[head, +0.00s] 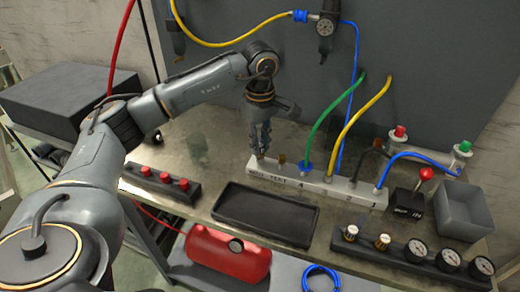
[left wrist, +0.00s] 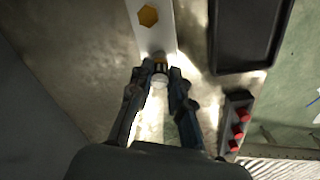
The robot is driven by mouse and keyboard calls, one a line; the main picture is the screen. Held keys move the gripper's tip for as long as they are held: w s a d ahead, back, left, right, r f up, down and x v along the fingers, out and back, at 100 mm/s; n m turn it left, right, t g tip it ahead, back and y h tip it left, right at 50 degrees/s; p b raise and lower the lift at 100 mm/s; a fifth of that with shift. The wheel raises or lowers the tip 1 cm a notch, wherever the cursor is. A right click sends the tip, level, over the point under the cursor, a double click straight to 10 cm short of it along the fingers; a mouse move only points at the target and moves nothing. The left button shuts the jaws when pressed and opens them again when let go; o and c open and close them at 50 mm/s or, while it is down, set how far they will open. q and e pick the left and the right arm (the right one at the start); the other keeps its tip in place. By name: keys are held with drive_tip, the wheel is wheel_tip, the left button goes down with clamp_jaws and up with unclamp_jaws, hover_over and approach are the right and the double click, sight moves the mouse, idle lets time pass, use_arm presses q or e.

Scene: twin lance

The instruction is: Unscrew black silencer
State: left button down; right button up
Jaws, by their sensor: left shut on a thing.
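The white manifold (head: 312,184) lies on the workbench with its long side across the view. My left gripper (head: 262,150) points down over its left end. In the left wrist view the fingertips (left wrist: 160,72) are closed around a small silencer (left wrist: 160,63) with dark and brass bands, at the manifold's end. I take this for the black silencer; its colour is hard to tell, and the fingers hide most of it. A bronze-brown silencer (head: 282,159) stands beside it on the manifold; its hexagonal top (left wrist: 148,15) shows in the wrist view. My right gripper is not in view.
Green, yellow and blue hoses rise from the manifold. An empty black tray (head: 266,216) lies in front of it. A red-button block (head: 164,183) is at the left, a grey bin (head: 464,212) at the right, and a gauge block (head: 408,250) near the front edge.

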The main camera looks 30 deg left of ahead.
use_arm(q)
drive_tip(key=n, duration=0.6)
drive_tip(key=shift+p, duration=0.4)
drive_tip(key=shift+w+r, duration=0.1)
drive_tip(key=shift+r+p, duration=0.4)
drive_tip(key=shift+r, duration=0.15)
drive_tip(key=shift+r+p, duration=1.05)
drive_tip(key=shift+r, duration=0.55)
